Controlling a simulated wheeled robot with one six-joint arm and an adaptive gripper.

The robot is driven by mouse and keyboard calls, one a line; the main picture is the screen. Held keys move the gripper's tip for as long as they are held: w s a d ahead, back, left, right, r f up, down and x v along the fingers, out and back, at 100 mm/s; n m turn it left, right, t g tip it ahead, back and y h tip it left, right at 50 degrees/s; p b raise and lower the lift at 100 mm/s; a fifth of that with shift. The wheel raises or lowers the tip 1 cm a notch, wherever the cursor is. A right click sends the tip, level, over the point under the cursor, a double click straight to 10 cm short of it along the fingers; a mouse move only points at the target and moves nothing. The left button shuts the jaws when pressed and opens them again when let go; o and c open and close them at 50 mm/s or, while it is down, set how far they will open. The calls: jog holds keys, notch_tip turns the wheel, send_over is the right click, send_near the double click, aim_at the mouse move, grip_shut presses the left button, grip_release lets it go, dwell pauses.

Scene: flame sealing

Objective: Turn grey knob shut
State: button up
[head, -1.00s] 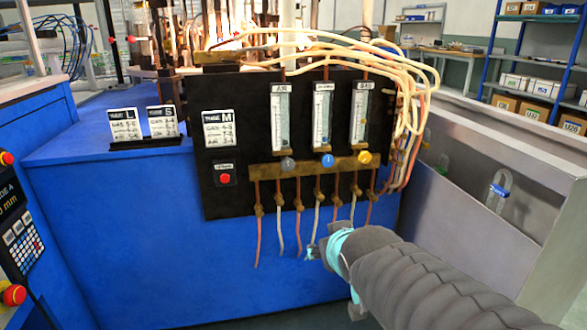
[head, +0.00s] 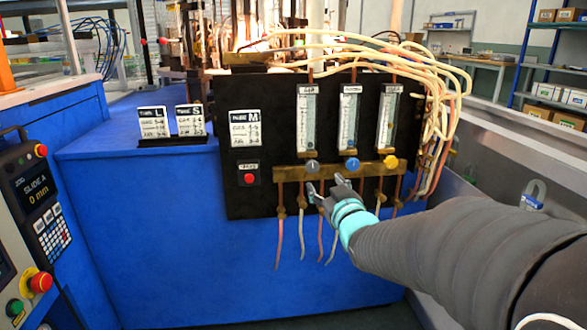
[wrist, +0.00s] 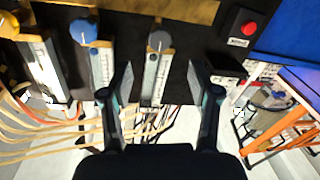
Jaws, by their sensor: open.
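The grey knob (head: 312,166) is the left one of three knobs on the brass bar, below the left flow tube. My gripper (head: 328,185) is open and empty, just below and right of the grey knob in the head view. It also shows in the wrist view (wrist: 166,80), with its fingers spread. I see no contact with the knob.
The blue knob (head: 352,164) and yellow knob (head: 391,162) sit to the right on the brass bar (head: 334,171). A red button (head: 249,178) is to the left on the black panel. Thin hoses hang below the bar. Cream hoses (head: 440,110) loop at the panel's right side.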

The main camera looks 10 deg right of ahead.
aim_at(313, 170)
jog(key=w, duration=0.7)
jog(key=w+a, duration=0.1)
jog(key=w, duration=0.2)
jog(key=shift+w+p, duration=0.2)
jog(key=shift+p, duration=0.15)
jog(key=c, duration=1.2)
jog(key=shift+o, duration=0.2)
jog(key=shift+f+b, duration=0.1)
jog(key=shift+b, duration=0.2)
